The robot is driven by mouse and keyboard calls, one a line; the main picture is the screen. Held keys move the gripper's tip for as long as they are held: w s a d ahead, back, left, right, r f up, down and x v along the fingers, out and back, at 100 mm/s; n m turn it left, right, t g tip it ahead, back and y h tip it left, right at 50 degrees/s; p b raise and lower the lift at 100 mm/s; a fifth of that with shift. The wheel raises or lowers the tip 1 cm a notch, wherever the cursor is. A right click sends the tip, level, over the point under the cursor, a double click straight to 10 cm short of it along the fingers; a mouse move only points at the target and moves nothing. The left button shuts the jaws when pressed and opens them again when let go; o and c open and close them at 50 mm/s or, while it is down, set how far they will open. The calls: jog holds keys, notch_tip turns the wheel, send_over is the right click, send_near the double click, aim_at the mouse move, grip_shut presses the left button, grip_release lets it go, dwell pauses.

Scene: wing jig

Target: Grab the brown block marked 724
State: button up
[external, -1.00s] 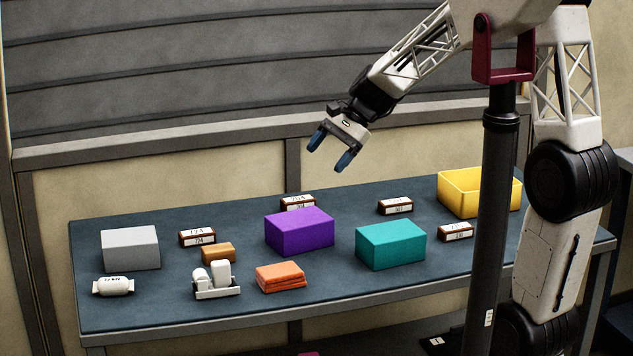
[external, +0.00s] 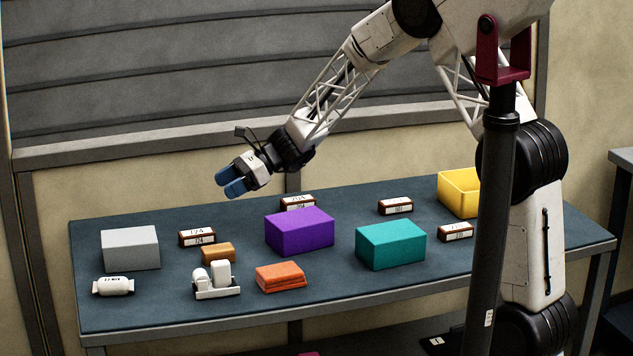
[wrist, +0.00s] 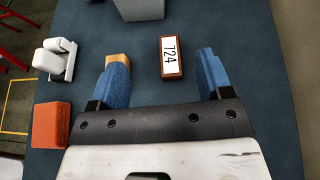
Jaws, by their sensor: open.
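The brown block marked 724 (external: 197,238) lies on the table between the grey box and the purple box, towards the back. In the wrist view the block (wrist: 172,58) shows its white 724 label and lies in line with the space between my fingers, beyond the tips. My gripper (external: 229,184) is open and empty, in the air above and to the right of the block in the external view. Its blue fingers (wrist: 162,68) are spread wide in the wrist view. The left finger partly hides the small orange-brown block (wrist: 119,61).
The grey box (external: 130,248), small orange-brown block (external: 218,252), white bottle holder (external: 215,281) and purple box (external: 300,231) stand around the 724 block. Other labelled brown blocks (external: 395,206) lie further right. The table (external: 150,305) has free room at the front.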

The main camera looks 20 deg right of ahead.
jog(key=shift+w+a+f+m, duration=0.3)
jog(key=shift+w+a+f, duration=0.1)
jog(key=shift+a, duration=0.1)
send_near(198, 232)
jog(key=shift+x, duration=1)
jog(key=shift+a+f, duration=0.35)
jog(key=shift+a, duration=0.15)
jog(key=shift+x, duration=3.15)
jog(key=shift+r, duration=0.1)
